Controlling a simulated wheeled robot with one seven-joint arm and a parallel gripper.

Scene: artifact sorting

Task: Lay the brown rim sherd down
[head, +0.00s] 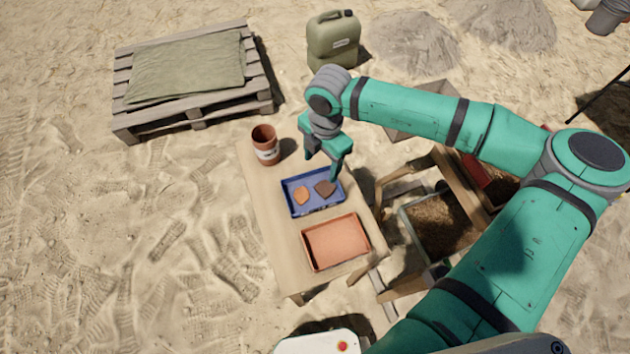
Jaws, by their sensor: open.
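A dark brown sherd (325,188), which looks like the brown rim sherd, lies in the blue tray (290,207) on the table. A lighter orange-brown sherd (301,196) lies to its left in the same tray, with a gap between them. My gripper (322,168) is open over the far side of the blue tray, its fingers pointing down. One fingertip shows close to the dark sherd's upper edge. I cannot tell whether it touches. Nothing shows between the fingers.
An orange tray (335,242), seemingly empty, sits nearer on the wooden table (262,222). A brown pot (265,145) stands at the far left corner. Soil-filled sieves (437,222) stand to the right. A pallet (190,82) and jerrycan (333,40) are beyond on sand.

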